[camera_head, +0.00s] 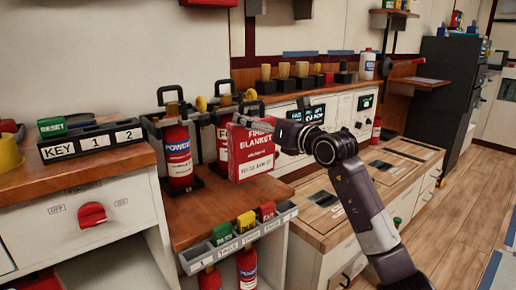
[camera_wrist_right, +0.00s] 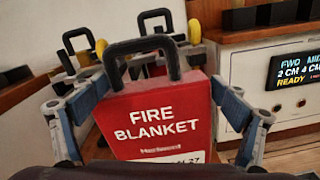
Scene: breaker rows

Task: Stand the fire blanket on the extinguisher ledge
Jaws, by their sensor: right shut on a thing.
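The fire blanket is a red box (camera_head: 251,156) with white lettering and a black top handle. It stands upright in my right gripper (camera_head: 268,128), whose fingers lie along its two sides. It also shows in the right wrist view (camera_wrist_right: 158,125), with its handle uppermost and slightly tilted. The wooden extinguisher ledge (camera_head: 200,222) is below and left of the box. The box is at the ledge's right side; whether its bottom touches the wood I cannot tell. My left gripper is out of view.
Two red extinguishers (camera_head: 178,158) stand on the ledge in black brackets, the right one partly behind the box. A tag rack (camera_head: 235,240) lines the front edge. The key counter (camera_head: 60,180) rises at left. Bare wood lies between.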

